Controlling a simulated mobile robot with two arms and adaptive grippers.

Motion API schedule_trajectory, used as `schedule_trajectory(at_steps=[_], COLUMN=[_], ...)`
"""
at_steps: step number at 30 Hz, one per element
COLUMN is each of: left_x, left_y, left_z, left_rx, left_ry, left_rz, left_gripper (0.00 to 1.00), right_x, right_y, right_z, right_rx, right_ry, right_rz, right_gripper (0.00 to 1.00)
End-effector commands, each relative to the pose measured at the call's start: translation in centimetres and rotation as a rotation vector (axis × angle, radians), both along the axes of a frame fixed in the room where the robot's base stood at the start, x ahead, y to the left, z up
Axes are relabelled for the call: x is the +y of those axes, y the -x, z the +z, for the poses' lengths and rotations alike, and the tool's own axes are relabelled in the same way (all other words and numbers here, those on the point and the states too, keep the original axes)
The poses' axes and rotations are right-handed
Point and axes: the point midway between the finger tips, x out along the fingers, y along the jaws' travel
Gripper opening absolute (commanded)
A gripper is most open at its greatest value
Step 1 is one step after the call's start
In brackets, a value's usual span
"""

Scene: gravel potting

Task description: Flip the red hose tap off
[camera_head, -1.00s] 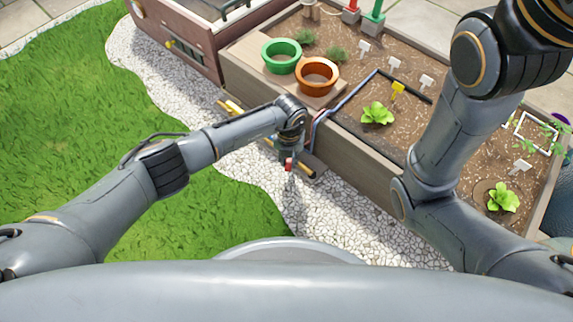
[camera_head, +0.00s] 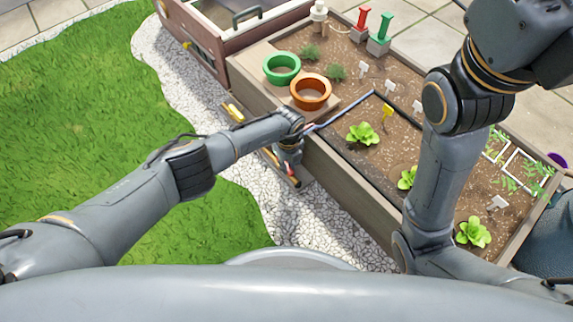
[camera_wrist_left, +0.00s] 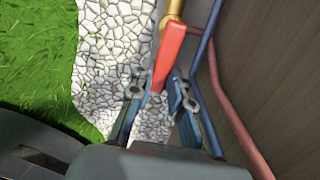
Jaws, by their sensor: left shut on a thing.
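The red tap lever (camera_wrist_left: 168,52) shows in the left wrist view, hanging from a brass-coloured fitting (camera_wrist_left: 174,10) at the top. My left gripper (camera_wrist_left: 157,86) has its two fingers on either side of the lever's lower end and is shut on it. In the head view my left gripper (camera_head: 289,169) is low beside the planter's wooden side, with a small bit of red showing at it. The rest of the tap is mostly hidden there by my arm. My right arm rises at the right, and its gripper is out of the frame.
A blue pipe (camera_wrist_left: 200,70) and a red pipe (camera_wrist_left: 232,115) run close to the fingers, along the planter wall (camera_wrist_left: 275,70). A green pot (camera_head: 281,68) and an orange pot (camera_head: 310,91) stand on the planter's corner board. White gravel (camera_head: 340,215) and grass lie alongside.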

Motion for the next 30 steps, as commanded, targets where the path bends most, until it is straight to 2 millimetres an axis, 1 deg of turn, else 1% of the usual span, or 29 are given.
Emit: schedule_trajectory(at_steps=[3, 9, 25, 26, 27, 28, 29, 30], left_x=[-0.2, -0.33, -0.42, -0.42, -0.42, -0.43, -0.42, -0.43], left_y=[-0.22, -0.43, -0.53, -0.53, -0.53, -0.52, -0.51, -0.5], left_z=[0.04, 0.03, 0.04, 0.04, 0.04, 0.04, 0.04, 0.03], left_rx=[-0.001, -0.002, -0.003, -0.003, -0.003, -0.003, -0.003, -0.003], left_ry=[-0.001, -0.001, 0.0, 0.0, 0.0, 0.0, 0.0, 0.0], left_rz=[0.056, 0.112, 0.133, 0.133, 0.132, 0.132, 0.132, 0.132], left_gripper=[0.0, 0.0, 0.0, 0.24, 0.33, 0.39, 0.41, 0.41], right_x=[0.0, 0.0, 0.01, 0.0, 0.0, 0.01, 0.01, 0.01], right_y=[-0.02, 0.01, -0.12, -0.14, -0.16, -0.17, -0.18, -0.19], right_z=[-0.01, 0.01, -0.09, -0.11, -0.12, -0.12, -0.13, -0.14], right_rx=[0.001, -0.001, 0.005, 0.006, 0.006, 0.007, 0.007, 0.008], right_ry=[0.0, 0.0, 0.001, 0.0, 0.0, 0.0, 0.0, 0.0], right_rz=[0.0, 0.0, 0.0, 0.0, 0.0, 0.0, 0.0, 0.0], right_gripper=[0.41, 0.41, 0.41, 0.41, 0.41, 0.41, 0.41, 0.41])
